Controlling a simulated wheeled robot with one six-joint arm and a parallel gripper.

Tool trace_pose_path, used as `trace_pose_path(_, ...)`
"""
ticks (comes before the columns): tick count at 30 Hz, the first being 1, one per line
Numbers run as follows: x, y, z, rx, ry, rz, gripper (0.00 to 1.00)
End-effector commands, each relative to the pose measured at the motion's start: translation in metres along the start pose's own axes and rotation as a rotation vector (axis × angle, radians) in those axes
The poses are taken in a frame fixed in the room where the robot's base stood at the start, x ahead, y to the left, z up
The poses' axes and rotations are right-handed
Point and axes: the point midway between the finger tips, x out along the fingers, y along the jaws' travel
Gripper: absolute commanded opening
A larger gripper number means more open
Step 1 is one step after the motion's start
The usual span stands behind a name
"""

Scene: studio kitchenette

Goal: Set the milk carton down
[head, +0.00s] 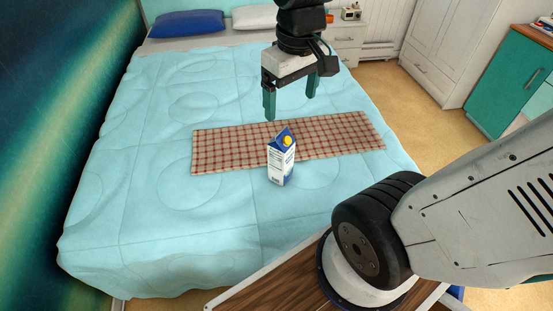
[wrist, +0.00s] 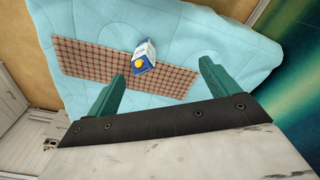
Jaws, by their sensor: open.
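The milk carton (head: 281,160) is white and blue with a yellow cap. It stands upright on the bed, at the near edge of a red checked cloth (head: 220,150) and overlapping it in the head view. My gripper (head: 290,104) is open and empty, with teal fingers, above and beyond the carton and apart from it. In the wrist view the carton (wrist: 144,56) shows beyond the fingertips of my gripper (wrist: 162,80), with nothing between the fingers. The carton's base is hidden in the wrist view.
The bed (head: 150,230) has a light blue quilt with wide free room around the cloth. A blue pillow (head: 187,24) and a white pillow (head: 254,16) lie at its head. A white wardrobe (head: 455,45) and a teal cabinet (head: 505,85) stand at the right.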

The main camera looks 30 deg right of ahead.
Motion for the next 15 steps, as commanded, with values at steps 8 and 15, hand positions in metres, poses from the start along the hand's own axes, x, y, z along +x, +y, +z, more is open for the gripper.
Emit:
trace_pose_path(8,0.089,0.048,-0.079,-0.130,-0.048,-0.012,0.87)
trace_pose_path(15,0.169,0.082,-0.113,-0.227,-0.070,-0.024,0.87)
